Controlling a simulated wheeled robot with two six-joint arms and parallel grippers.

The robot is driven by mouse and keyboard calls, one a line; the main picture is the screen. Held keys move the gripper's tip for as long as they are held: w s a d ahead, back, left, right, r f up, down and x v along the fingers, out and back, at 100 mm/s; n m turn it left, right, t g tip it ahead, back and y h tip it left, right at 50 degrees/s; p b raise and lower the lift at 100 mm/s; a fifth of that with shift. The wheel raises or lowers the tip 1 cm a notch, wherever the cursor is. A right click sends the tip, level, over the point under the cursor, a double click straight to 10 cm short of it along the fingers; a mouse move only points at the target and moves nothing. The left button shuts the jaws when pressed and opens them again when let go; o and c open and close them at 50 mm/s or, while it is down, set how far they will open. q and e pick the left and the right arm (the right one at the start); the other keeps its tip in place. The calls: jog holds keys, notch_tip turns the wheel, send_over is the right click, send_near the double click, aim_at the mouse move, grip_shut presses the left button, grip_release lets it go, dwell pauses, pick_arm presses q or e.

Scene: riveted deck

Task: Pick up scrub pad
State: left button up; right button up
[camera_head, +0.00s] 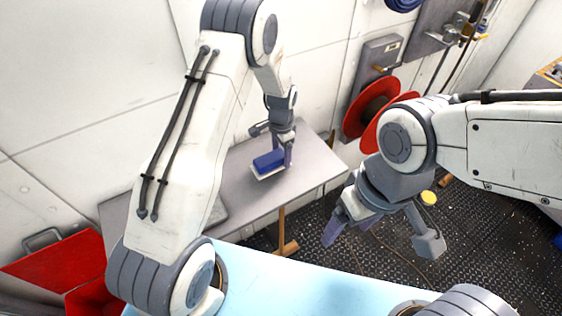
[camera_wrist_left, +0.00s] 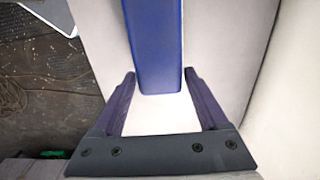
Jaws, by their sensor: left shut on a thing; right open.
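The scrub pad (camera_head: 268,163), a blue block with a white layer, is at the grey table, below my left gripper (camera_head: 285,158). My left gripper is shut on it. In the left wrist view the pad (camera_wrist_left: 155,45) lies between the two dark fingers (camera_wrist_left: 160,95), with its white part (camera_wrist_left: 160,117) flanked by them. I cannot tell whether the pad touches the table. My right gripper (camera_head: 387,235) is open and empty, over the dark deck to the right of the table.
The grey table (camera_head: 315,165) stands against a white panelled wall, with free room right of the pad. A red reel (camera_head: 370,107) is beyond its right end. A light blue surface (camera_head: 290,285) is in front. A red bin (camera_head: 60,265) stands at the left.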

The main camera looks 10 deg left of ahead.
pick_arm(q)
jog(key=s+d+r+b, duration=0.3)
jog(key=d+r, duration=0.4)
jog(key=d, duration=0.3)
jog(key=shift+s+d+r, duration=0.2)
jog(key=shift+s+d, duration=0.2)
jog(key=shift+s, duration=0.3)
